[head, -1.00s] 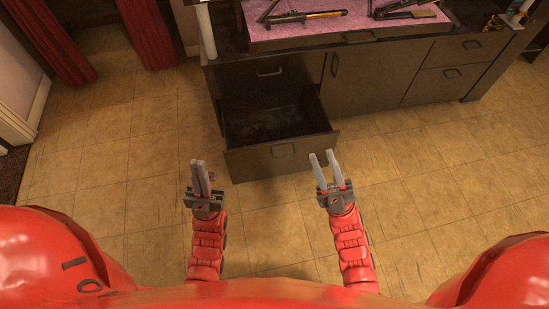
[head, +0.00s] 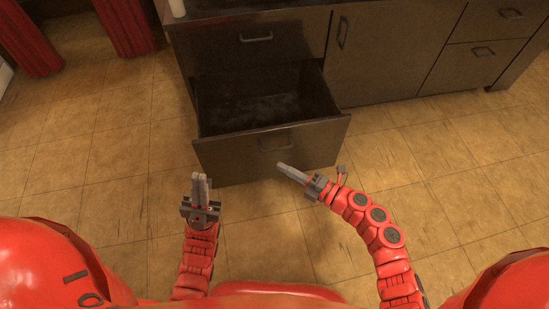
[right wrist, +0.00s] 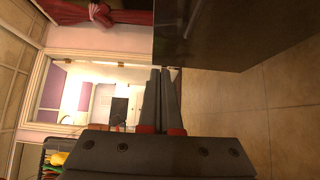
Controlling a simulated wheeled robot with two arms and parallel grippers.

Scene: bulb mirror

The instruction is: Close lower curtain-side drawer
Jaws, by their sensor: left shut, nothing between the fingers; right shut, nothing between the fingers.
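The lower curtain-side drawer (head: 225,157) is pulled out of the dark cabinet, and its inside looks empty. Its front has a bar handle (head: 274,142). My right gripper (head: 281,167) is shut and empty, with its tips close in front of the drawer face below the handle; I cannot tell whether they touch. In the right wrist view, the shut fingers (right wrist: 160,78) point toward a dark panel (right wrist: 215,30). My left gripper (head: 199,177) is shut and empty, in front of the drawer's left end and apart from it.
The upper drawer (head: 255,48) above is closed. A cabinet door (head: 385,50) and closed right-hand drawers (head: 485,55) stand beside it. Red curtains (head: 125,25) hang at the back left. The tiled floor (head: 440,150) is clear on both sides.

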